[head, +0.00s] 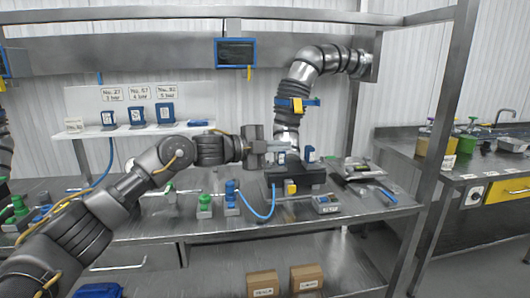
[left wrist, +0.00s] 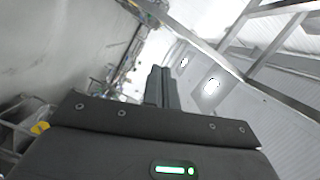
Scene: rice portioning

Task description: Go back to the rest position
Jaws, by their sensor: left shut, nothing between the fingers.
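My left arm comes in from the lower left of the head view and reaches over the metal bench. My left gripper (head: 277,147) is at its end, held above the bench near its middle, in front of a black block-like unit (head: 297,178). In the left wrist view the two dark fingers (left wrist: 161,88) are together with nothing between them. No rice or portioning container can be made out.
The steel bench (head: 255,228) carries green and blue valve-like fittings (head: 205,204), a blue hose and a grey box (head: 326,204). A steel post (head: 447,130) stands right. Two cardboard boxes (head: 306,278) sit below.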

